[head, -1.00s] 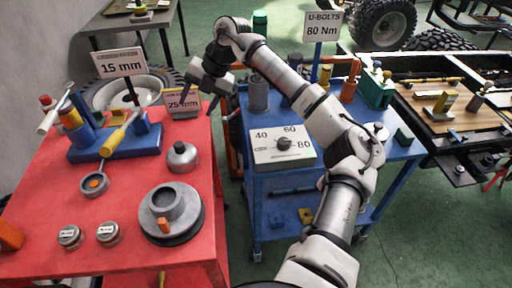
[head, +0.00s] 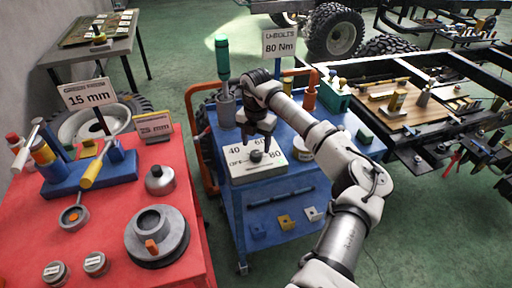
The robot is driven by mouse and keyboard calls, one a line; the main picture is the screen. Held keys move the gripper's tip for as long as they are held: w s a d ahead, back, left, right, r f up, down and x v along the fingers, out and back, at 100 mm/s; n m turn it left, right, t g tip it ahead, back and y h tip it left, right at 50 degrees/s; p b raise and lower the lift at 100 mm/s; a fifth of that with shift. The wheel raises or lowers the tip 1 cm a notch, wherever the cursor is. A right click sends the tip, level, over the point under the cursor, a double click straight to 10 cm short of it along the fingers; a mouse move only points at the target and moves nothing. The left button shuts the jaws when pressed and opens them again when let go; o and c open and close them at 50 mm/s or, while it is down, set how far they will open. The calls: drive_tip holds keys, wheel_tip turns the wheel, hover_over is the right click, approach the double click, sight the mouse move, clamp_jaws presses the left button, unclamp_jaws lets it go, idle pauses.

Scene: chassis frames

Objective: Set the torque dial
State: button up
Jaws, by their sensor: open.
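The torque dial is a dark knob (head: 256,156) on a white panel (head: 244,174) marked OFF, 40, 60 and 80, on the blue cart. My gripper (head: 256,144) is open, pointing down just above the knob, with its fingers on either side. I cannot tell whether they touch it. The fingers partly cover the 60 mark, and the knob's pointer direction is too small to read. A sign (head: 281,45) behind the panel reads "U-BOLTS 80 Nm".
A grey holder with a green-handled tool (head: 222,58) stands left of the panel; an orange tool (head: 311,90) stands behind. The red table (head: 100,220) at left holds a blue rack (head: 92,176), grey parts and a 15 mm sign (head: 88,94). A vehicle frame lies right.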

sight(256, 153)
drive_tip(key=shift+f+p, duration=0.35)
drive_tip(key=shift+f, duration=1.6)
drive_tip(key=c, duration=1)
